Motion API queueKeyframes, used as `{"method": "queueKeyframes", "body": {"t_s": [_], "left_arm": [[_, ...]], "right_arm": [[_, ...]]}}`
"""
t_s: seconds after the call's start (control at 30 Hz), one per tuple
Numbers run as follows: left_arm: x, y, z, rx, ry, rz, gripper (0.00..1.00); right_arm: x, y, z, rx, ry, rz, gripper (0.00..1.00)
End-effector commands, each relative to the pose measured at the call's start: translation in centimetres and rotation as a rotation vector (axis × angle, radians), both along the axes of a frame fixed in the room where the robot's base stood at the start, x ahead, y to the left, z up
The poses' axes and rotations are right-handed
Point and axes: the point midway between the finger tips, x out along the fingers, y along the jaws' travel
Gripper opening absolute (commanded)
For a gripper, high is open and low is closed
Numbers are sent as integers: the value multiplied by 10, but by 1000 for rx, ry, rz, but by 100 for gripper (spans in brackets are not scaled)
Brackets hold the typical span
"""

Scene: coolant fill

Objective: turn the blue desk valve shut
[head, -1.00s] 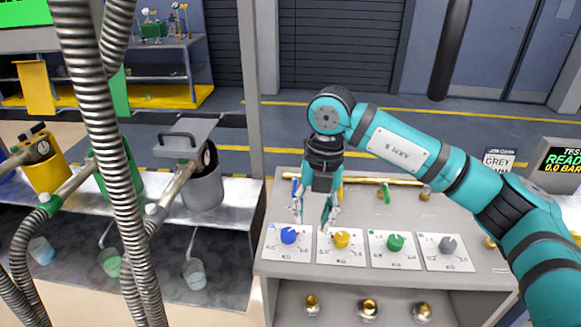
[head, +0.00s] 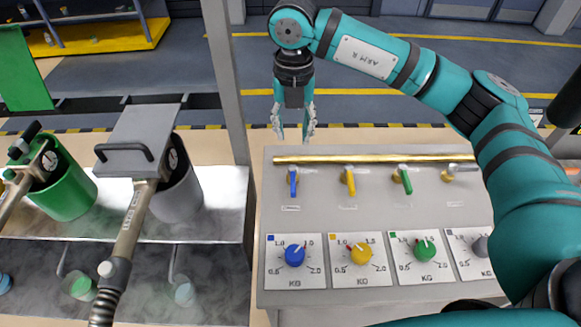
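The blue desk valve (head: 292,181) is a small blue lever at the left end of a brass pipe (head: 320,159) on the grey desk. Its lever points toward the front of the desk, roughly across the pipe. My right gripper (head: 294,128) appears in the picture above and beyond the blue valve, apart from it. Its two fingers are spread with nothing between them. My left gripper is not in view.
A yellow valve (head: 349,181) and a green valve (head: 404,180) stand along the same pipe. Blue (head: 295,256), yellow (head: 361,254) and green (head: 424,249) dials sit at the desk front. A grey post (head: 226,90) stands left of my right gripper.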

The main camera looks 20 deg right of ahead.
Motion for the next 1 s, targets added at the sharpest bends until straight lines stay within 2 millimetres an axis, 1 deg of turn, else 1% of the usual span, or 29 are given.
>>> {"method": "queueKeyframes", "body": {"t_s": [0.03,0.1,0.23,0.5,0.6,0.7,0.8,1.0], "left_arm": [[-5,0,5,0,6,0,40],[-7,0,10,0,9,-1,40],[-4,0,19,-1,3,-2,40],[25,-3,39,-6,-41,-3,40],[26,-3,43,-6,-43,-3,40],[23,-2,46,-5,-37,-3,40],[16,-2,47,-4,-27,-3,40],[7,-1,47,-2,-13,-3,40]], "right_arm": [[-1,-1,-8,-2,4,0,36],[-1,0,-22,-2,6,0,36],[-2,0,-50,-1,7,-1,36],[-1,0,-109,-1,5,-1,36],[-2,-1,-127,-2,5,0,36],[0,0,-140,0,3,-1,36],[-1,0,-150,0,2,0,36],[0,0,-156,0,-1,0,36]]}}
